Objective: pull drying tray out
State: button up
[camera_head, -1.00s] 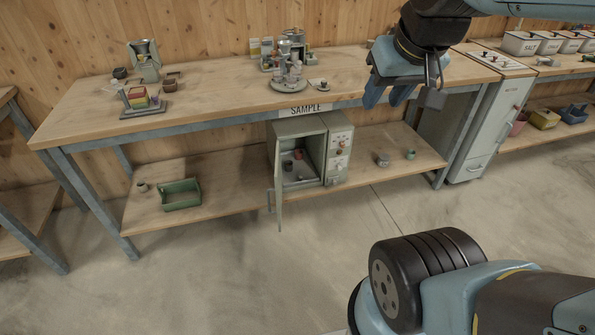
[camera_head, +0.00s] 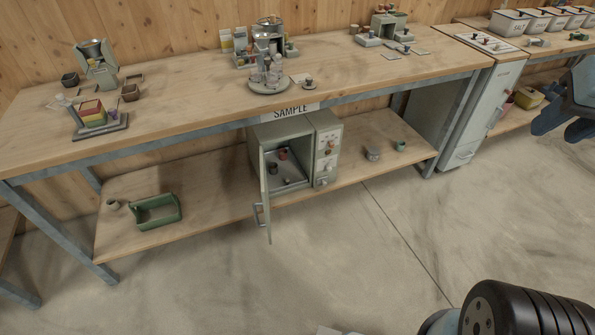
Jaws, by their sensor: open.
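The small grey-green drying cabinet (camera_head: 325,150) stands on the lower shelf under the SAMPLE sign. Its door (camera_head: 264,200) is swung open toward the front. Inside, the drying tray (camera_head: 291,183) lies low in the chamber, with a few small cups on it, one reddish. The tray appears to be within the cabinet. My gripper (camera_head: 560,130) is at the right edge of the view, partly cut off, open and empty. It is far to the right of the cabinet, apart from it.
A green bin (camera_head: 156,212) sits on the lower shelf to the left. Small cups (camera_head: 400,146) stand right of the cabinet. The bench top (camera_head: 200,107) above carries sample gear (camera_head: 268,70). The floor in front is clear.

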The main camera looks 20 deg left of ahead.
aim_at(290, 174)
jog(key=u, duration=0.45)
jog(key=i, duration=0.15)
jog(key=z, duration=1.1)
jog(key=k, duration=1.35)
jog(key=u, duration=1.5)
jog(key=i, duration=1)
